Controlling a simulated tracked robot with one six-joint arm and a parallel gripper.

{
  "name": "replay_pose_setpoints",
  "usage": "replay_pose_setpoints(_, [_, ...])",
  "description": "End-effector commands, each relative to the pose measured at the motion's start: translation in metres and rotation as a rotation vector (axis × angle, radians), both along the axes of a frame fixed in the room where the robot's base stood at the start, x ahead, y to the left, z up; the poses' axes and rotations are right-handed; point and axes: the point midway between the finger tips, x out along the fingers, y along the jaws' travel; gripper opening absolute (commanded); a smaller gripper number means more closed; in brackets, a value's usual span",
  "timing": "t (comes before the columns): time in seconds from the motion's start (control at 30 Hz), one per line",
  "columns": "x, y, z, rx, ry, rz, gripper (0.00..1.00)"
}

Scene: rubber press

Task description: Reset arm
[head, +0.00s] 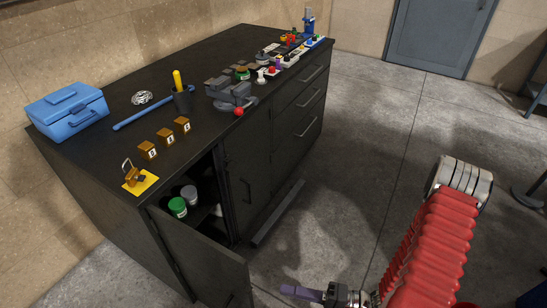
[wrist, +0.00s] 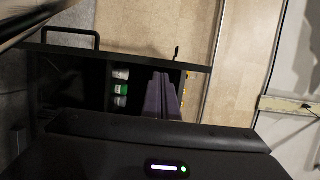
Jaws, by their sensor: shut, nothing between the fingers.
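My gripper (head: 284,289) is low at the bottom of the head view, in front of the cabinet and right of its open door (head: 205,262). Its purple fingers are together and empty. In the wrist view the fingers (wrist: 165,75) point toward the dark cabinet, with small white and green jars (wrist: 121,88) to their left. My red-sleeved arm fills the lower right of the head view. I cannot tell the exact gap between the fingers and the cabinet.
The black cabinet (head: 150,90) carries a blue toolbox (head: 68,110), wooden blocks (head: 165,137), a padlock on a yellow plate (head: 138,180) and a vise (head: 232,93). A green-lidded jar (head: 178,206) stands inside. Clear concrete floor (head: 370,150) lies to the right.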

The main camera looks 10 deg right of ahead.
Motion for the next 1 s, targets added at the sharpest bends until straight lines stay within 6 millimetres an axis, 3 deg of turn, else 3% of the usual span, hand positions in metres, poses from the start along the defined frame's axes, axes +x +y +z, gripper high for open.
replay_pose_setpoints(0.27, [0.001, 0.000, 0.007, -0.014, 0.002, 0.035, 0.00])
replay_pose_setpoints(1.0, [-0.009, -0.002, 0.083, -0.304, 0.102, 0.438, 0.00])
